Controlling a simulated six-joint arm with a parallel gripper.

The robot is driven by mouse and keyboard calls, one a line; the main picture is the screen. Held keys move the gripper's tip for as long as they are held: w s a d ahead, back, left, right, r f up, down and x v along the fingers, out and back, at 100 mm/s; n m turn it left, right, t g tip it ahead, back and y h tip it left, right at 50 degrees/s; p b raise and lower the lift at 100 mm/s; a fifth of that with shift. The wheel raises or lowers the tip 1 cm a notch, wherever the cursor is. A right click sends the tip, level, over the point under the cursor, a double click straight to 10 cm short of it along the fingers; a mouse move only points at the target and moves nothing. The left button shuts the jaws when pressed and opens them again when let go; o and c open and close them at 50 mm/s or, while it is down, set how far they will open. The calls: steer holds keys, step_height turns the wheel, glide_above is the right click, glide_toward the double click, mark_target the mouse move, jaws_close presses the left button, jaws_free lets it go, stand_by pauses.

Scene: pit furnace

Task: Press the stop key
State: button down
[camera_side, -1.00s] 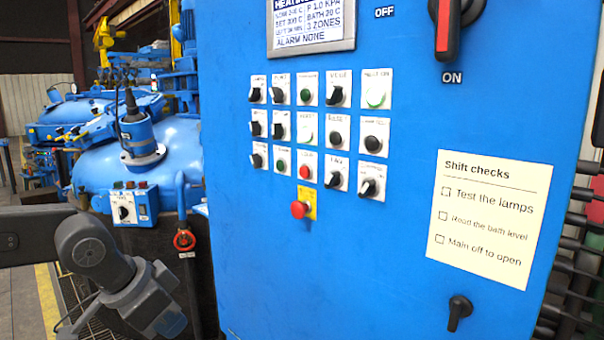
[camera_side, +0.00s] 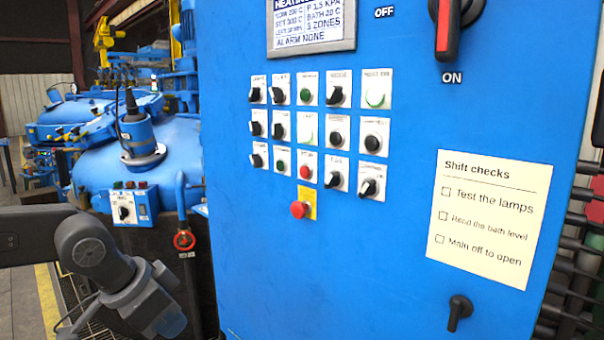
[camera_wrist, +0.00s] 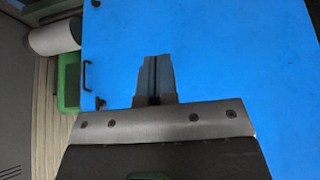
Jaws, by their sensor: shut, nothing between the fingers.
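The blue control cabinet (camera_side: 400,230) carries several rows of keys and switches on white plates. A red round key (camera_side: 305,172) sits in the bottom row, third from the left; its label is too small to read. Below it is a red mushroom button (camera_side: 300,209) on a yellow plate. Which of the two is the stop key I cannot tell from the lettering. My gripper (camera_wrist: 154,58) is shut and empty in the wrist view, with plain blue surface ahead of its fingertips and no keys in sight. In the side view, my arm is at the lower left, and the fingers are not visible.
A red-and-black main handle (camera_side: 446,28) is at ON. A shift checks sheet (camera_side: 489,218) and a black latch (camera_side: 458,313) are at the right.

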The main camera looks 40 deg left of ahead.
mark_target(304, 172)
steer(key=shift+r, duration=0.1)
steer(key=w+a+r+n+t+y, duration=0.1)
steer(key=w+a+r+n, duration=0.1)
steer(key=w+r, duration=0.5)
steer(key=w+a+r+n+t+y, duration=0.2)
steer(key=w+r+n, duration=0.3)
steer(key=w, duration=0.8)
step_height(304, 172, up, 3)
steer(key=shift+w+a+f+n, duration=0.15)
steer(key=shift+a+n, duration=0.15)
steer(key=shift+a, duration=0.35)
steer(key=shift+w, duration=0.1)
steer(key=w, duration=0.8)
steer(key=shift+w, duration=0.3)
steer(key=shift+w, duration=0.4)
